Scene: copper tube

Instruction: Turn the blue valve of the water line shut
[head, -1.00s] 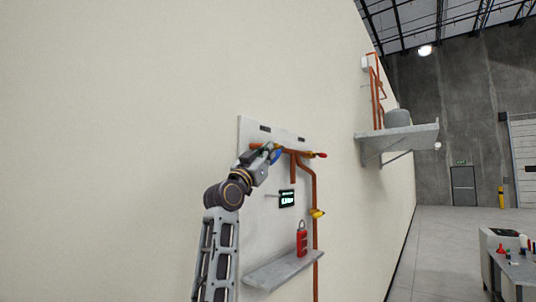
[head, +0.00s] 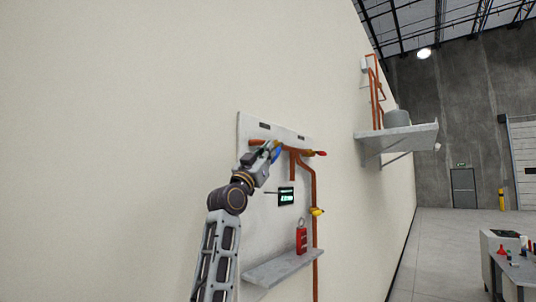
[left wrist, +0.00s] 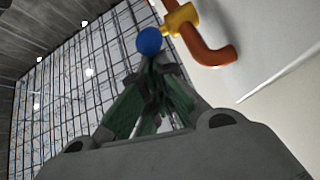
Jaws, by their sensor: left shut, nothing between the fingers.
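The blue valve handle (head: 276,154) sits on the copper pipe (head: 300,152) at the upper part of the wall panel. In the left wrist view the blue handle (left wrist: 150,41) shows as a round blue end just beyond the fingertips, beside a yellow valve body (left wrist: 180,19). My left gripper (head: 270,147) is shut and empty, right at the blue handle. In the left wrist view its fingertips (left wrist: 151,68) lie just below the handle; I cannot tell whether they touch it. My right gripper is not in view.
A red-handled valve (head: 320,153) and a yellow one (head: 317,212) are on the same piping. A small display (head: 286,197) hangs mid-panel. A red device (head: 301,240) stands on the grey shelf (head: 275,270) below. A cluttered table (head: 515,268) is far right.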

